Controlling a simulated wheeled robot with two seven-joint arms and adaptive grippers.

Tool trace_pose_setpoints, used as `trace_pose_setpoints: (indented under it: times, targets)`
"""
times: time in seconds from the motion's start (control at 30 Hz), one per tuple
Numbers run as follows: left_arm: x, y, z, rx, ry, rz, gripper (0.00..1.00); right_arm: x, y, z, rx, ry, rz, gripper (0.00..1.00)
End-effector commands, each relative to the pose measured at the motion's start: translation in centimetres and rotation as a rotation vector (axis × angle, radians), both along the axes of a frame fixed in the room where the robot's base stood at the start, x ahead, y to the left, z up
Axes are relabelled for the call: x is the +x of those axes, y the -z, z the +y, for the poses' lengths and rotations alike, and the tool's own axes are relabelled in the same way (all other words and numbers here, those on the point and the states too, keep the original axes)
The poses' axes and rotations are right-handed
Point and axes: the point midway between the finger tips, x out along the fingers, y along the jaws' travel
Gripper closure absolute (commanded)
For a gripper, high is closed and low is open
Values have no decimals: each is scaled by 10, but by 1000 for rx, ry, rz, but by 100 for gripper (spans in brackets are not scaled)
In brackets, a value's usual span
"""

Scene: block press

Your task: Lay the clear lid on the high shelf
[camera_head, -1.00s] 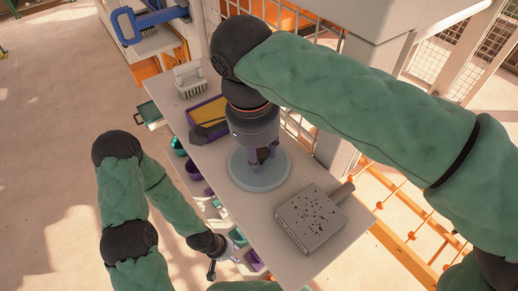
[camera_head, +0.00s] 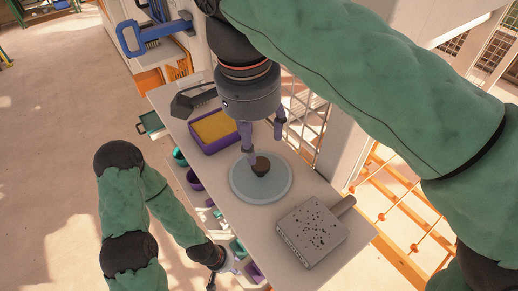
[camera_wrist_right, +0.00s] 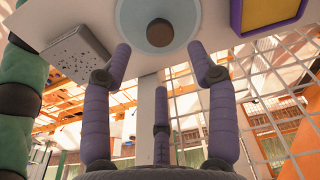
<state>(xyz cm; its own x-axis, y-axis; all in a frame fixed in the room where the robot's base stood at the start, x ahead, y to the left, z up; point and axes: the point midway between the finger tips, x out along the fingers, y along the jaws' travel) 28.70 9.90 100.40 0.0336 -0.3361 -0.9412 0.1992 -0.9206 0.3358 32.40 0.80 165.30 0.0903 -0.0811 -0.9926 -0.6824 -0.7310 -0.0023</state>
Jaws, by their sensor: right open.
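The clear lid (camera_head: 272,191) is a pale blue-grey disc with a dark brown knob (camera_head: 260,167). It lies flat on the light high shelf (camera_head: 218,172), near its middle. It also shows at the top of the right wrist view (camera_wrist_right: 182,22). My right gripper (camera_head: 265,143) is open just above and behind the lid, its fingers spread and clear of the knob. All three fingers show empty in the right wrist view. My left gripper (camera_head: 227,264) hangs low beside the shelf's front edge, small and partly hidden; its opening cannot be made out.
A grey speckled block with a handle (camera_head: 312,232) lies right of the lid on the shelf. A purple tray with yellow inside (camera_head: 213,132) and a dark scoop-like tool (camera_head: 190,100) lie left. A wire grid (camera_wrist_right: 270,100) stands behind. Small coloured cups (camera_head: 194,179) sit below the front edge.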

Motion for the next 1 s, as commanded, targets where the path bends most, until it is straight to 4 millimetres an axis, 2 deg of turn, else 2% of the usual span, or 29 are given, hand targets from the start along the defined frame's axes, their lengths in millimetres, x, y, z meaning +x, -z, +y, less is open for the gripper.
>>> trace_pose_setpoints:
  times: [0.1, 0.3, 1.0]
  targets:
    - [0, -2, 0, 0, 0, 0, 60, -1, -17, 2, 1, 0, -1, 41]
    - [0, -3, 0, 0, 0, 0, 60, -3, -29, 2, -1, 0, 1, 41]
    - [0, -3, 0, 0, 0, 0, 60, -3, -30, 2, -1, 0, 1, 41]
